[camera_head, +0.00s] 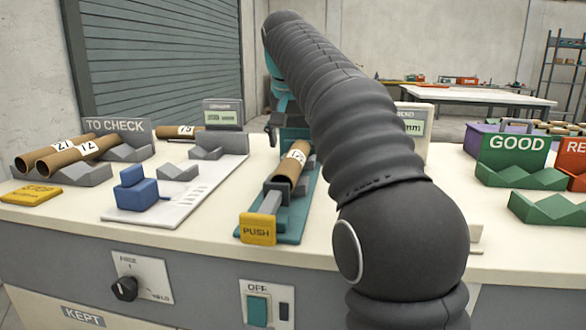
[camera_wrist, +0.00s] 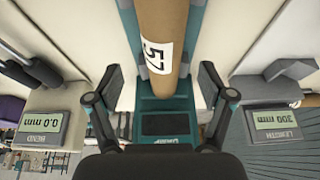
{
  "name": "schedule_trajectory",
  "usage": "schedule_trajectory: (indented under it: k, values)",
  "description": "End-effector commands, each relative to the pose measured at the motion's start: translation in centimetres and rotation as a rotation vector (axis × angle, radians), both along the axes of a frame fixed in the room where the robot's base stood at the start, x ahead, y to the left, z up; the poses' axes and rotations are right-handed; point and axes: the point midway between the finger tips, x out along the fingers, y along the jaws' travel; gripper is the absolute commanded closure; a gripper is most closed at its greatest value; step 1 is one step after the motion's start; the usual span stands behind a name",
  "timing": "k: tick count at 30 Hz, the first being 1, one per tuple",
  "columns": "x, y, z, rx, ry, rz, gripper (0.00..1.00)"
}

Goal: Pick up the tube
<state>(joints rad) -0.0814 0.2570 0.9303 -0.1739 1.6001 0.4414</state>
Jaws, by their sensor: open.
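A brown cardboard tube (camera_head: 292,164) with a white number label lies in the teal fixture (camera_head: 293,229), behind the yellow PUSH block (camera_head: 257,229). In the wrist view the tube (camera_wrist: 160,25) runs from the top edge to the middle, its label near the close end. My gripper (camera_wrist: 160,82) is open and empty, with one finger on each side of the line of the tube. The height gap cannot be told. In the head view my arm hides most of the gripper; a dark finger shows beyond the tube.
Tubes (camera_head: 68,153) lie on grey cradles by the TO CHECK sign (camera_head: 117,127) at left. A blue block (camera_head: 136,190) stands on a white plate. Green GOOD cradles (camera_head: 513,159) and a red bin sign stand at right. Two displays (camera_wrist: 40,128) (camera_wrist: 276,126) flank the fixture.

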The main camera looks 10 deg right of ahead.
Motion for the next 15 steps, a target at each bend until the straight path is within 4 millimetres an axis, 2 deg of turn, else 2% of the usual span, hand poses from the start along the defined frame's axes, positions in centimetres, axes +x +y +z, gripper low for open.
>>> schedule_trajectory:
  k: [5,15]
  values:
    - [0.2,0.1,-0.9,0.0,0.001,0.002,0.19]
    - [1.5,-0.1,-5.0,0.0,0.001,0.003,0.19]
